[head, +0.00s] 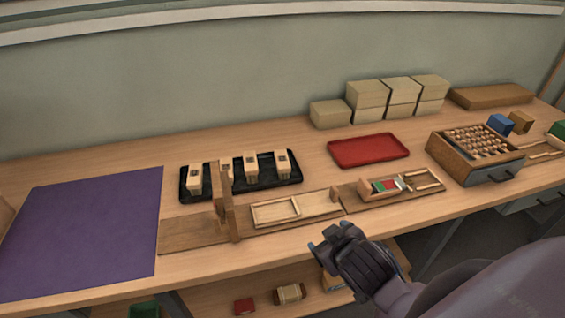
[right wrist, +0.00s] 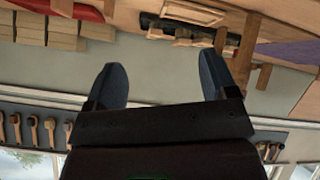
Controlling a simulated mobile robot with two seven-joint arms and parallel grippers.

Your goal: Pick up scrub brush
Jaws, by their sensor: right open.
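No thing is clearly recognisable as the scrub brush. In the head view, several pale wooden blocks (head: 252,165) with dark squares stand on a black tray (head: 297,179). My right gripper (head: 328,238) is at the bench's front edge, in front of the boards, and holds nothing. In the right wrist view its two fingers (right wrist: 162,85) are wide apart with nothing between them. My left gripper is out of view.
A purple mat (head: 85,230) lies at left and an empty red tray (head: 368,150) at back. A wooden upright (head: 230,205) stands mid-bench. Stacked tan boxes (head: 368,92) and a drawer case (head: 470,160) are at right. A roll-like object (head: 290,293) lies on the lower shelf.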

